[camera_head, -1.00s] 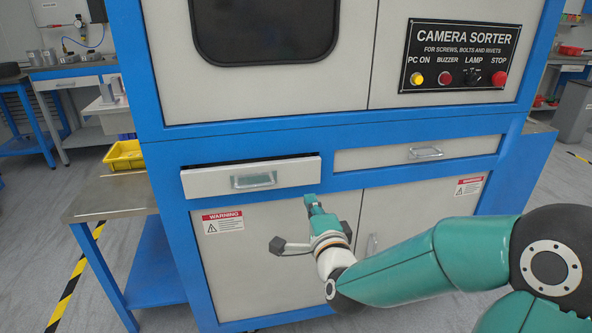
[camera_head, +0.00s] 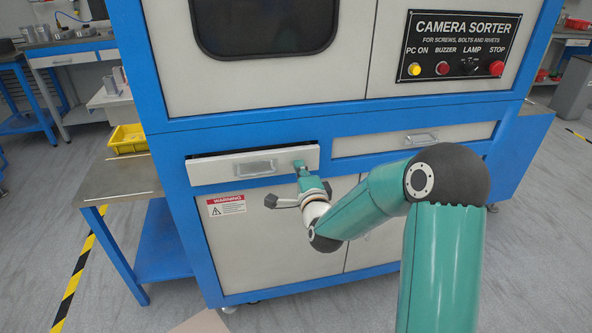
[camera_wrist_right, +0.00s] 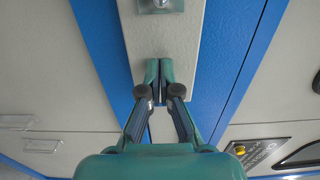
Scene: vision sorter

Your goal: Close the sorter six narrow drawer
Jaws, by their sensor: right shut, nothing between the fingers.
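The narrow drawer (camera_head: 221,170) is the light grey left one under the blue beam of the sorter. Its front stands out a little, with a dark gap along its top edge. Its metal handle (camera_head: 256,168) is at the middle of the front. My right gripper (camera_head: 299,164) is shut and empty, with its fingertips at the right end of the drawer front. In the right wrist view the shut fingertips (camera_wrist_right: 159,66) lie over the drawer front (camera_wrist_right: 178,42), beside the handle (camera_wrist_right: 160,4). I cannot tell whether they touch it. My left gripper is not in view.
A second drawer (camera_head: 365,144) on the right looks flush with the cabinet. Cabinet doors (camera_head: 250,245) are below. A side table (camera_head: 118,178) with a yellow bin (camera_head: 128,138) stands at the left. The floor in front is open.

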